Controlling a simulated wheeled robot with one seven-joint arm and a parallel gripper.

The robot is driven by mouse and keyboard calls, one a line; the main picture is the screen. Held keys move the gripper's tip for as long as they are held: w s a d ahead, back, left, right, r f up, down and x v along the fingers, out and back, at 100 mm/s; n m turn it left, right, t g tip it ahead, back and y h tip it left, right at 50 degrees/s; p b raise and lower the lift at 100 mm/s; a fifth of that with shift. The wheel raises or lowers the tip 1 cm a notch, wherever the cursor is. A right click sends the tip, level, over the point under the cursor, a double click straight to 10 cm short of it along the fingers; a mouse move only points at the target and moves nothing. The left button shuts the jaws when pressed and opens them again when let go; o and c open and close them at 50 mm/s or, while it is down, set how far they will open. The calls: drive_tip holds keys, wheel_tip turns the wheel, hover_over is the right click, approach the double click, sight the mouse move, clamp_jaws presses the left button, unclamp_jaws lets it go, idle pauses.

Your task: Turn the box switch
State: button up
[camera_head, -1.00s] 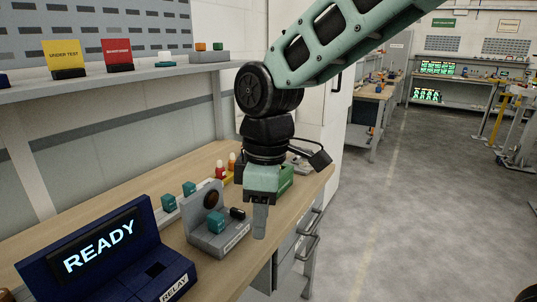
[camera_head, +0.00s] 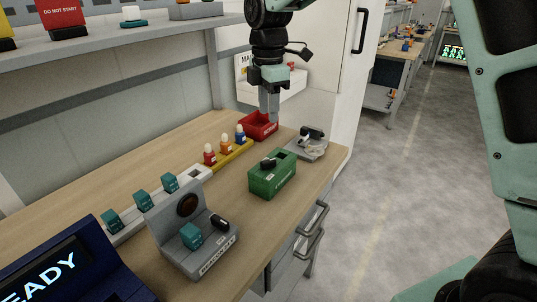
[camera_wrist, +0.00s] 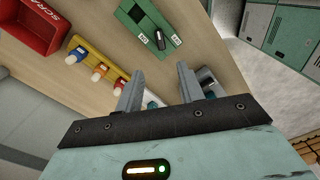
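A green box (camera_head: 272,182) with a black switch knob (camera_head: 268,163) on top stands near the front edge of the bench. In the wrist view the green box (camera_wrist: 148,22) shows at the top, with its black knob (camera_wrist: 160,40) and small white labels. A grey station (camera_head: 200,250) with a teal block and another black knob (camera_head: 219,221) stands nearer. My gripper (camera_head: 269,112) hangs pointing down over the bench beyond the green box, near the red bin, apart from the box. In the wrist view my gripper (camera_wrist: 158,88) is open, with nothing between its fingers.
A red scrap bin (camera_head: 258,131) stands at the back, with a yellow rack (camera_head: 232,158) of bulb-like pieces beside it. A grey fixture (camera_head: 308,148) is at the bench's far end. Several teal blocks and a dark blue display (camera_head: 80,262) stand nearer. A shelf hangs above.

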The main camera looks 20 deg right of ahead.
sight(268, 161)
wheel_tip(268, 161, down, 15)
drive_tip(key=shift+r+p, duration=0.2)
drive_tip(key=shift+p, duration=0.8)
clamp_jaws()
